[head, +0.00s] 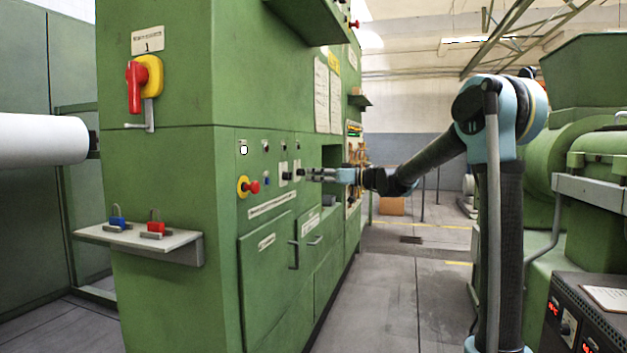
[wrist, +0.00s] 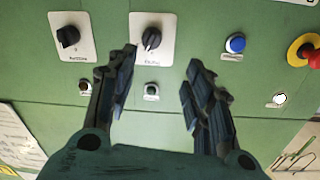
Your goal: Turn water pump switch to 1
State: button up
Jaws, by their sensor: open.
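Two black rotary switches on white plates show in the wrist view: a left switch (wrist: 68,37) and a middle switch (wrist: 151,38). Their labels are too blurred to read, so I cannot tell which is the water pump's. The middle switch's knob is slightly tilted, with a pale mark on it. My gripper (wrist: 162,58) is open and empty. The middle switch appears between its fingertips, nearer the left finger; contact is not visible. In the head view my gripper (head: 314,174) points left at the green panel (head: 225,225), close to the switches (head: 285,171).
A blue button (wrist: 236,44) and a red emergency button on yellow (wrist: 305,52) are right of the fingers. Small buttons (wrist: 151,89) lie below the switches. In the head view, a shelf with padlocks (head: 190,240) stands left, and the floor aisle (head: 390,300) is clear.

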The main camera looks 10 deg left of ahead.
jog(key=s+d, duration=0.1)
jog(key=d, duration=0.8)
jog(key=shift+s+d, duration=0.15)
jog(key=shift+d, duration=0.1)
dwell(0.7)
jog(key=shift+d, duration=0.1)
jog(key=s+d, duration=0.1)
jog(key=d, duration=1)
jog(key=shift+s+d, duration=0.2)
jog(key=shift+d, duration=0.2)
jog(key=shift+s+f, duration=0.1)
